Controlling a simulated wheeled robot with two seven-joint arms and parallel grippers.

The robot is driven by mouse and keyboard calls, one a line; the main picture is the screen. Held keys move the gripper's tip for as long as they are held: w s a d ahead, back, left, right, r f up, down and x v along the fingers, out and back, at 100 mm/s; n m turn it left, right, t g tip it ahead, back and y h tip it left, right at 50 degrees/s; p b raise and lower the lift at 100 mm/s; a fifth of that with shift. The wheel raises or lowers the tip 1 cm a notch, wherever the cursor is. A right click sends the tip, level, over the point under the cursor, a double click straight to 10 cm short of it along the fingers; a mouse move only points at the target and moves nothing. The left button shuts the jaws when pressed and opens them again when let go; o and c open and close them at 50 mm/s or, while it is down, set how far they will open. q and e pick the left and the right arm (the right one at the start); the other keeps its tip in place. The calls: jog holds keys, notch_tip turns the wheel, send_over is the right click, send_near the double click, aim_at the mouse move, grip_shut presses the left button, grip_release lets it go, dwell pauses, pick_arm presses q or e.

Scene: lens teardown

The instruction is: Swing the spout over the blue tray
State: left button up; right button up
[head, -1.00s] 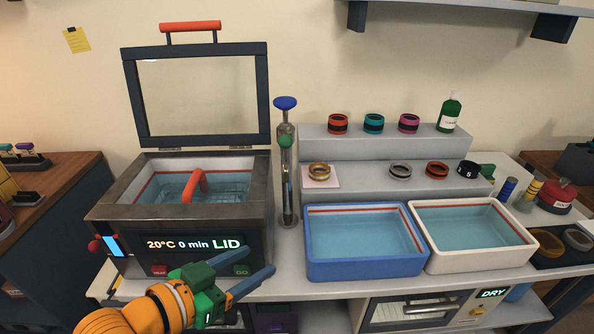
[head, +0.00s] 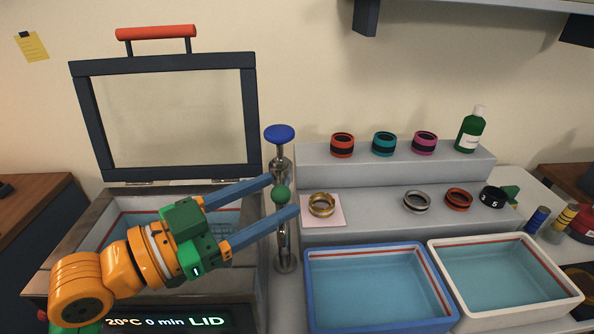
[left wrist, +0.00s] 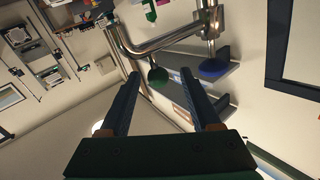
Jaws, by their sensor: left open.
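The chrome tap stands between the bath machine and the blue tray (head: 310,290), with a blue knob (head: 279,134) on top and a green ball (head: 281,194) below it. In the left wrist view the bent chrome spout (left wrist: 165,43) carries the green ball (left wrist: 158,78). In the head view the spout is hard to make out and appears left of the tray, not over it. My left gripper (head: 284,196) is open, its blue fingers on either side of the ball. I cannot tell whether they touch it. My right gripper is out of view.
The bath machine (head: 215,318) stands at left with its framed lid (head: 250,110) raised. A white tray (head: 436,265) of water is right of the blue one. Grey steps (head: 350,165) behind hold several rings and a green bottle (head: 471,130).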

aim_at(289, 191)
pick_arm(q)
jog(key=p+x, duration=0.1)
jog(key=x, duration=0.4)
jog(key=shift+d, duration=0.25)
jog(key=shift+a, duration=0.1)
jog(key=shift+c, duration=0.9)
grip_shut()
